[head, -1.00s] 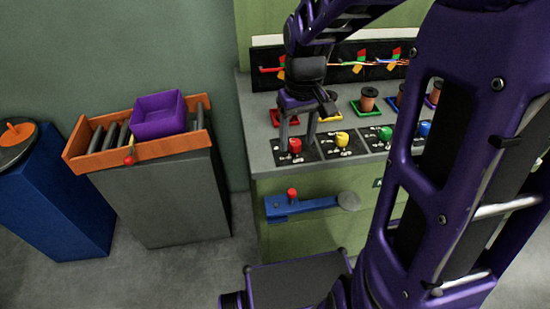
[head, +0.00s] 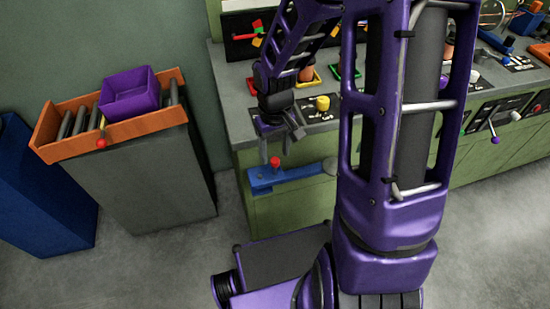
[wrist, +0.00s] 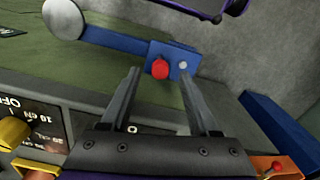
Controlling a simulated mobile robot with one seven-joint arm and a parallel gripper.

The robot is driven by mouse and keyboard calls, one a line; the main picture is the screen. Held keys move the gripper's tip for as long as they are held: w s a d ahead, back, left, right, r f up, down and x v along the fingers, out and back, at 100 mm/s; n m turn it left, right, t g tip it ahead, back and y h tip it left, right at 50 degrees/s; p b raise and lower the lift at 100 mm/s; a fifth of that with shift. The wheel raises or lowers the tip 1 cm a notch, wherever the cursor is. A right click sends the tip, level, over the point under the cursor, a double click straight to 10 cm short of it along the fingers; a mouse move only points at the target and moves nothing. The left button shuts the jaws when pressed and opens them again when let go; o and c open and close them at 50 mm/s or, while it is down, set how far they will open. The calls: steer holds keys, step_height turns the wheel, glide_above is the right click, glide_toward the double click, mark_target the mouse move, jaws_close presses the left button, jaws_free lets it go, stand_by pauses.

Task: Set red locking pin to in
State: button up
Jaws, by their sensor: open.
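The red locking pin (head: 275,161) is a red round knob on a blue bar (head: 300,176) with a grey disc at its right end, mounted on the green bench front. In the wrist view the pin (wrist: 160,69) stands out from the bar's blue block (wrist: 176,57), beside a small pale round spot. My gripper (head: 281,134) is open and empty, just above the pin at the bench's front edge. In the wrist view its two fingers point towards the block, and the pin shows between their tips, apparently not touched. I cannot tell how deep the pin sits.
A yellow knob (head: 323,103) stands on the bench top (head: 237,112). To the left, an orange roller tray (head: 70,153) holds a purple bin (head: 130,92) and has a red-tipped lever (head: 101,143). Open floor (head: 160,260) lies in front.

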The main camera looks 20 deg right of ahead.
steer(key=shift+f, duration=0.95)
steer(key=shift+c, duration=0.2)
jaws_close()
stand_by(0.6)
